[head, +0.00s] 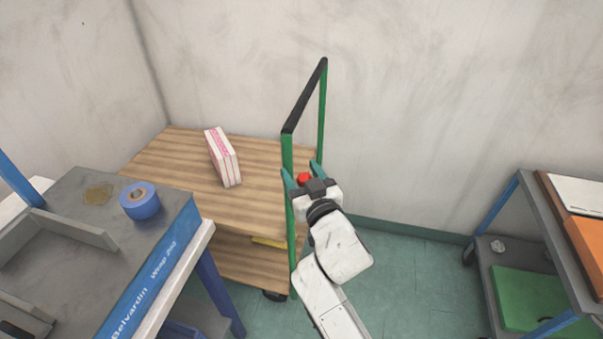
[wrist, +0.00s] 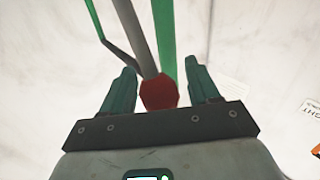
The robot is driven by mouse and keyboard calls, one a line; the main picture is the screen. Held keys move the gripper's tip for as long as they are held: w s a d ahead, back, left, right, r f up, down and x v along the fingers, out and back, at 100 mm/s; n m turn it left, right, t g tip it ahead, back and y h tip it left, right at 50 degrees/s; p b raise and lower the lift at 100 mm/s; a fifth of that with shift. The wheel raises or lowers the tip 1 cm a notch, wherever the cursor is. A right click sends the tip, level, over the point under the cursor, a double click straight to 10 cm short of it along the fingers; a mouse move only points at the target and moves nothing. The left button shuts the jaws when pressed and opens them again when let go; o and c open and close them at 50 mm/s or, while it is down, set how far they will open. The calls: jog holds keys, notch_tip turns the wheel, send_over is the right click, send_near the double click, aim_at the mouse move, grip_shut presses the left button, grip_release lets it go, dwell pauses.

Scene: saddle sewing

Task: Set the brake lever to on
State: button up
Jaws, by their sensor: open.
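The brake lever shows as a red knob (head: 303,178) beside the green upright of the wooden trolley (head: 170,165). In the wrist view the red knob (wrist: 158,93) sits at the end of a grey rod (wrist: 136,38). My gripper (head: 301,169) is open at the handle end of the trolley. In the wrist view my gripper (wrist: 160,68) has one finger on each side of the knob, with gaps showing on both sides. I cannot tell the knob's depth between the fingers. The lever's base and any on or off marking are not visible.
The trolley's green push frame with a black grip (head: 305,95) rises close to my gripper. A white and pink box (head: 223,156) stands on the trolley. Floor between is clear.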

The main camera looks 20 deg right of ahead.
jog(key=shift+c, duration=0.3)
grip_shut()
dwell(0.3)
